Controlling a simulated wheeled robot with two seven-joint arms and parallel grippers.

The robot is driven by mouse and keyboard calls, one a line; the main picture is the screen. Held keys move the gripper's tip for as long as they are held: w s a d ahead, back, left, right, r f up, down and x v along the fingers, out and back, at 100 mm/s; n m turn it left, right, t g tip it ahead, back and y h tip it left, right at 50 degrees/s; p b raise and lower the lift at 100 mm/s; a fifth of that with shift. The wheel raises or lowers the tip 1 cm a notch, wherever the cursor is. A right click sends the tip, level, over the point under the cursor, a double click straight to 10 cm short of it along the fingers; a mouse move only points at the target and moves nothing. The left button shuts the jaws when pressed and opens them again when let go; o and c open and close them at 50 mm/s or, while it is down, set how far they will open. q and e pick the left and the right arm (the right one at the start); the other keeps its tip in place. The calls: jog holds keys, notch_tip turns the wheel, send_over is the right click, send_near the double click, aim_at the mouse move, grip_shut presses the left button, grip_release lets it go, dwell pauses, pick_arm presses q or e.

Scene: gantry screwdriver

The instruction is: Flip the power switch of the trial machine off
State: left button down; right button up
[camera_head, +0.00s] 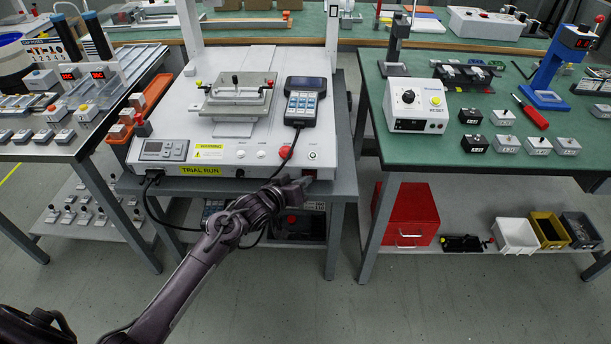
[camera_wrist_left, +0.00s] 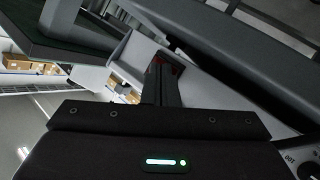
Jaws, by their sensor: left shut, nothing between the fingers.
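The white trial machine (camera_head: 230,158) stands on the middle grey table, with a yellow "TRIAL RUN" label on its front. My left gripper (camera_head: 304,183) is at the lower right corner of the machine's front, below the round key-like knob (camera_head: 312,155). The power switch there is mostly hidden by the gripper in the head view. In the left wrist view my left gripper (camera_wrist_left: 161,80) is shut and empty, its fingertips close to a small red and dark part (camera_wrist_left: 176,68), likely the switch. Contact and the switch's position cannot be told. My right gripper is out of view.
A red emergency button (camera_head: 285,152) and a handheld pendant (camera_head: 305,100) are close by on the machine. A black cable (camera_head: 152,205) hangs from its left front. A green table (camera_head: 450,155) stands to the right, with a gap between.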

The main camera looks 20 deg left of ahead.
pick_arm(q)
jog(key=shift+s, duration=0.1)
jog(key=shift+s+d+r+p, duration=0.1)
jog(key=shift+s+d+p, duration=0.2)
jog(key=shift+s+p, duration=0.35)
jog(key=s+p, duration=0.1)
jog(key=s+d+p, duration=0.1)
jog(key=s, duration=0.1)
jog(key=s+d+p, duration=0.1)
jog(key=shift+s+p, duration=0.25)
jog(key=shift+p, duration=0.15)
dwell(0.4)
